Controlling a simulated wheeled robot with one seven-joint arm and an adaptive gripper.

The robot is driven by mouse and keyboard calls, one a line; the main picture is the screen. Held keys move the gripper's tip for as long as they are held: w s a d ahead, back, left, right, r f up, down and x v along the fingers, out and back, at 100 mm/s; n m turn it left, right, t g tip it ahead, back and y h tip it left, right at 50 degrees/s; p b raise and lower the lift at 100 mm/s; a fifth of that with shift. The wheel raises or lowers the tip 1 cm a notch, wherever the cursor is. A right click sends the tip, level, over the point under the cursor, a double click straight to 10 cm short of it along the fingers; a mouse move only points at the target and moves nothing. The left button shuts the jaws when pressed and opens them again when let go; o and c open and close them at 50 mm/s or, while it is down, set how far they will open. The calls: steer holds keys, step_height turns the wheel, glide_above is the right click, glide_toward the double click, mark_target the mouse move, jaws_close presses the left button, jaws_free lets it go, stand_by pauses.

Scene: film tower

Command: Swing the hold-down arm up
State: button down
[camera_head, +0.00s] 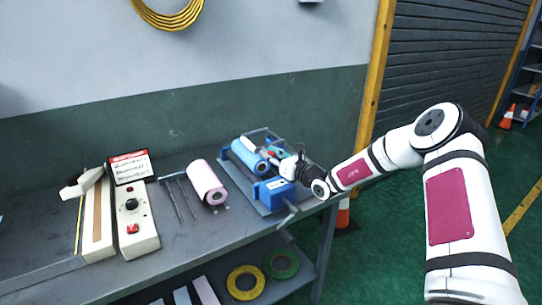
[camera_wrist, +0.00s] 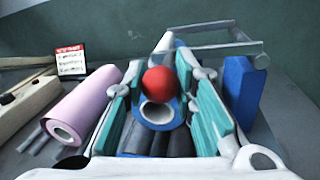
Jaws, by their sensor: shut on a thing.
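The film tower is a blue and grey bench unit (camera_head: 272,206) near the right end of the bench. A blue film roll (camera_head: 250,155) lies in it; its open end shows in the wrist view (camera_wrist: 157,113). A grey bar frame, apparently the hold-down arm (camera_wrist: 215,49), stands beyond the roll. A red ball knob (camera_wrist: 160,81) sits above the roll's near end. My gripper (camera_wrist: 160,72) has its teal-padded fingers on both sides of the knob and is shut on it. It also shows over the unit in the head view (camera_head: 275,154). The knob's join to the frame is hidden.
A pink roll (camera_head: 207,182) lies just left of the unit, beside thin grey rods (camera_head: 180,197). A white control box (camera_head: 135,220) and a red-white sign (camera_head: 131,167) stand farther left. A crank handle (camera_head: 289,212) juts over the bench's front edge. The wall is behind.

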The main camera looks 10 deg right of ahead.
steer(key=shift+r, duration=0.15)
steer(key=shift+d+r+m+p, duration=0.15)
steer(key=shift+r+m+p, duration=0.15)
steer(key=shift+r+m, duration=0.45)
steer(key=r+m, duration=0.1)
steer(key=d+m, duration=0.1)
steer(key=shift+w+r+m+t+p, duration=0.15)
steer(key=shift+r+m+t+p, duration=0.2)
steer(key=shift+r+t, duration=0.05)
steer(key=w+d+r+m+t+h, duration=0.1)
steer(key=d+r+m, duration=0.1)
steer(key=d+m, duration=0.3)
steer(key=w+d+r+m+t+h, duration=0.1)
steer(key=d+m, duration=0.5)
steer(key=m, duration=0.7)
steer(key=shift+w+r+t+h, duration=0.4)
steer(key=shift+w+r+h, duration=0.2)
steer(key=shift+w+r, duration=0.25)
steer(key=shift+d, duration=0.1)
